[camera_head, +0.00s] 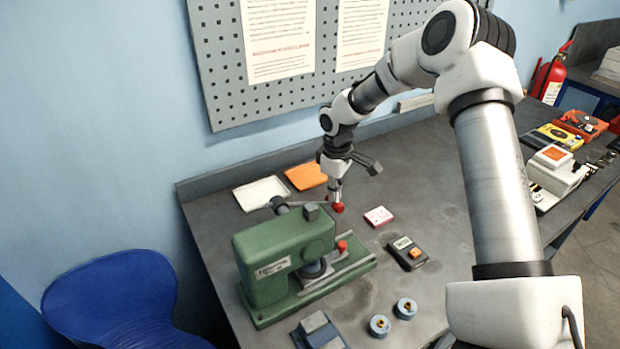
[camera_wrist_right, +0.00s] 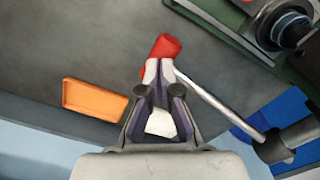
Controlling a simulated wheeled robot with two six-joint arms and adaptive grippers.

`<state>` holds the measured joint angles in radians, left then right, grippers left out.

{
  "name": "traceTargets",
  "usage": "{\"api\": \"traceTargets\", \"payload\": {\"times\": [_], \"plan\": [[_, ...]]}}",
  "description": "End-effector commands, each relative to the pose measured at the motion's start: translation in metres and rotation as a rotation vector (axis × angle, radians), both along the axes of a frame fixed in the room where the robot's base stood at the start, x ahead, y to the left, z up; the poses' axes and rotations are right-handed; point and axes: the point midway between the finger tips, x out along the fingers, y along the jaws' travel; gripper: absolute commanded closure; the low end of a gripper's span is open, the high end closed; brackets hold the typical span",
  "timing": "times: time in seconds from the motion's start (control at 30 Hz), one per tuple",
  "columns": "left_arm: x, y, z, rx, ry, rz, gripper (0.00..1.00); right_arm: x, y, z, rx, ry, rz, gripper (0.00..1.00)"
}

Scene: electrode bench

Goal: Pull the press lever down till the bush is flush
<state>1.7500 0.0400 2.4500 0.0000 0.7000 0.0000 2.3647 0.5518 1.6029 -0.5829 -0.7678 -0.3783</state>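The green press (camera_head: 262,285) stands on the bench, and its lever (camera_head: 305,204) runs roughly level from a dark hub to a red knob (camera_head: 338,208). My right gripper (camera_head: 335,192) reaches down to that knob. In the right wrist view, the gripper's pale fingertips (camera_wrist_right: 159,72) close in at the near end of the red knob (camera_wrist_right: 166,46) and seem to pinch it, with the lever rod (camera_wrist_right: 207,98) running off to the lower right. The dark round ram (camera_head: 314,269) is over the press base. The bush under it cannot be made out. My left gripper is out of view.
An orange tray (camera_head: 306,175) and a white tray (camera_head: 262,193) lie behind the press. A pink block (camera_head: 379,216), a dark meter (camera_head: 407,253) and two round blue-grey parts (camera_head: 380,325) lie to its right and front. A blue chair (camera_head: 112,300) stands at left.

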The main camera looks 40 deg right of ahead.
Motion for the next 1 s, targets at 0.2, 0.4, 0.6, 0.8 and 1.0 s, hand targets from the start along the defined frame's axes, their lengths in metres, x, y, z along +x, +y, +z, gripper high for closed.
{"api": "traceTargets", "payload": {"times": [0.2, 0.4, 0.6, 0.8, 1.0], "plan": [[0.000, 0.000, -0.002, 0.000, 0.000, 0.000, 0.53, -0.001, 0.003, -0.008, -0.002, 0.004, 0.000, 1.00], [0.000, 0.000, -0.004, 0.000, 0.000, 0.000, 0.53, 0.000, 0.006, -0.016, -0.004, 0.004, 0.000, 1.00], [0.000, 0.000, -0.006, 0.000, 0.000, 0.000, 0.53, 0.000, 0.010, -0.023, -0.007, 0.004, 0.001, 1.00], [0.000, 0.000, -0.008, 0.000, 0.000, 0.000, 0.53, 0.000, 0.013, -0.029, -0.009, 0.004, 0.001, 1.00], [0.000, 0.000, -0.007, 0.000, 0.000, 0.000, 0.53, 0.001, 0.013, -0.029, -0.009, 0.004, 0.000, 1.00]]}}
